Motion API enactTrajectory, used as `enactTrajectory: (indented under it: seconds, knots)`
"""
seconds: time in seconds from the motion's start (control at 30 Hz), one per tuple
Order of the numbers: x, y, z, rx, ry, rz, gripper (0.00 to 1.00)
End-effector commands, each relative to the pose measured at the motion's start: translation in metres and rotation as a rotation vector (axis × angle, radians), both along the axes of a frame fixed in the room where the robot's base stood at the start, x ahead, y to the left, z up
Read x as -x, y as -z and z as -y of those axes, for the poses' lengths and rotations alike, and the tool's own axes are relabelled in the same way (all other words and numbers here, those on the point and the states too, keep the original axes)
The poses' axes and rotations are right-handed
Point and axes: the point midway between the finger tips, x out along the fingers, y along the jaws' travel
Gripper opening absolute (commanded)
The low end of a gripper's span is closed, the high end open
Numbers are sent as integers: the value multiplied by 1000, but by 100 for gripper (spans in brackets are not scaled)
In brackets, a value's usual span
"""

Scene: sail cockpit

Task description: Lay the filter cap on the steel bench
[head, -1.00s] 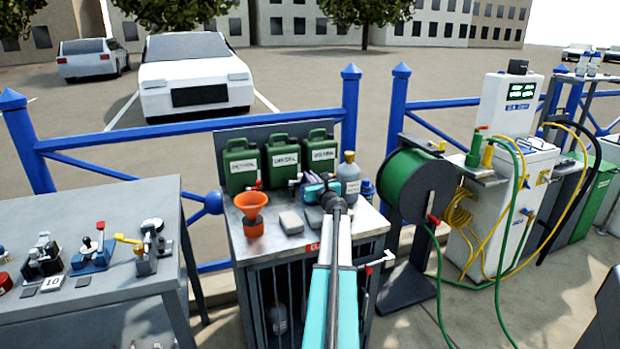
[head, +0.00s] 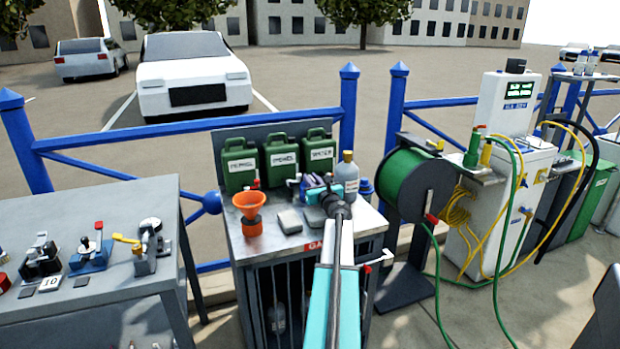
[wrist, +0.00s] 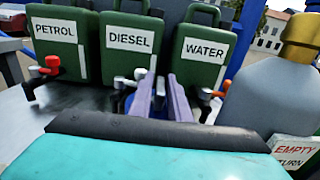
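My gripper (head: 314,183) is over the back of the grey metal bench (head: 268,245) in the head view, close to the green cans. In the wrist view its two purple fingers (wrist: 164,80) stand apart with a gap between them. They point at the lower part of the DIESEL and WATER cans. A patch of blue shows behind and between the fingers, and I cannot tell what it is. I cannot make out a filter cap for certain in either view. My own arm hides part of the bench top.
The PETROL can (wrist: 60,45), DIESEL can (wrist: 130,48) and WATER can (wrist: 203,50) have taps facing me. A grey bottle (head: 347,176) stands right of my gripper. An orange funnel (head: 249,210) and grey blocks stand left. Another table (head: 100,290) with fittings is further left.

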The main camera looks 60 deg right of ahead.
Motion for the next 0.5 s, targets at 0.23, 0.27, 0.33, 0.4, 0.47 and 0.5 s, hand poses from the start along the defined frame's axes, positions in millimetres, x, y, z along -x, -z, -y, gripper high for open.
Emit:
enactTrajectory:
  seconds: [0.23, 0.27, 0.33, 0.4, 0.47, 0.5]
  knots:
    - [22, 0, -18, 0, 1, 0, 17]
    - [25, 0, -19, 0, 1, 0, 17]
    - [31, 0, -24, 0, 1, 0, 17]
    - [37, 0, -28, 0, 1, 0, 17]
    - [41, 0, -32, 0, 0, 0, 17]
    - [44, 0, -35, 0, 0, 0, 17]
